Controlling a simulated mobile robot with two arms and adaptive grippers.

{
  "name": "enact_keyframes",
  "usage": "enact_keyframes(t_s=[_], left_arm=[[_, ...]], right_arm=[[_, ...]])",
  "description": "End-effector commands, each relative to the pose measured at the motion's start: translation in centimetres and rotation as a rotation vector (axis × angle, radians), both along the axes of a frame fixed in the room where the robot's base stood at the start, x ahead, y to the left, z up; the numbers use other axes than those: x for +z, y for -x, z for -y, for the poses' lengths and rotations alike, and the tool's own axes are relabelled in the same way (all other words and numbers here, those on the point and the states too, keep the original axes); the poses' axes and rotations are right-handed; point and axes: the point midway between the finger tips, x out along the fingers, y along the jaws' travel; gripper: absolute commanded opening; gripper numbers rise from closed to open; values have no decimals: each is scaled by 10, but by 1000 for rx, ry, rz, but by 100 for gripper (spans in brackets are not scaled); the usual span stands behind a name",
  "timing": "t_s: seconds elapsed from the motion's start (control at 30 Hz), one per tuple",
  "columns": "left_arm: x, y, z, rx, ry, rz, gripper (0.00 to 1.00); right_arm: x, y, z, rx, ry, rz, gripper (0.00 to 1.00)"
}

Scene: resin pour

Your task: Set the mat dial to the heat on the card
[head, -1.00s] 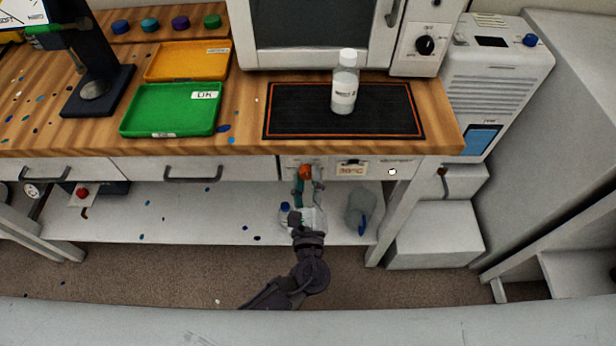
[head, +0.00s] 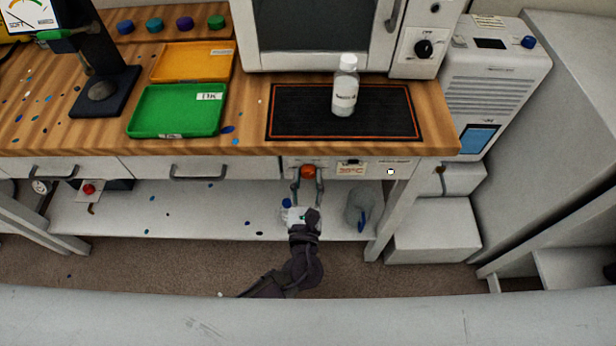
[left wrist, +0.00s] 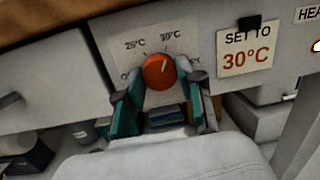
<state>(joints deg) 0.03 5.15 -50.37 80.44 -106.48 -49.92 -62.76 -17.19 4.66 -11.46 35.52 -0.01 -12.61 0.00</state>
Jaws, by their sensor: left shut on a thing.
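The orange mat dial (head: 308,171) is on the bench front below the heat mat (head: 287,127). In the left wrist view the dial (left wrist: 158,72) has marks for 25°C and 30°C above it, and its pale pointer line tilts up and right, toward the 30°C mark. The card (left wrist: 245,50) to its right reads "SET TO 30°C"; it also shows in the head view (head: 351,168). My left gripper (head: 308,179) is shut on the dial, one finger on each side. My right gripper is not in view.
A capped bottle (head: 345,88) stands on the mat. A small lit lamp (head: 390,172) is right of the card. Green (head: 150,131) and orange (head: 165,77) trays lie left on the bench. A clear container (head: 361,208) stands on the lower shelf.

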Motion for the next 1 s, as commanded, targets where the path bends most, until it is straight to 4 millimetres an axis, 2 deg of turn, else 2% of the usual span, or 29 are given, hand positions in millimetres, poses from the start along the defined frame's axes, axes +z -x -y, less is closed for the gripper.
enact_keyframes(t_s=[0.4,0.43,0.57,0.87,1.0], left_arm=[[-3,1,0,-2,-8,-6,3],[-3,1,0,-2,-8,-6,43],[-2,1,0,-2,-7,-4,63],[-1,1,0,-1,-5,-2,63],[-3,12,-1,-1,-6,-4,63]], right_arm=[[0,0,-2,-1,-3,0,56],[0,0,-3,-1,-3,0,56],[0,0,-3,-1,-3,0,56],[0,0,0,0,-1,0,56],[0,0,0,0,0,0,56]])
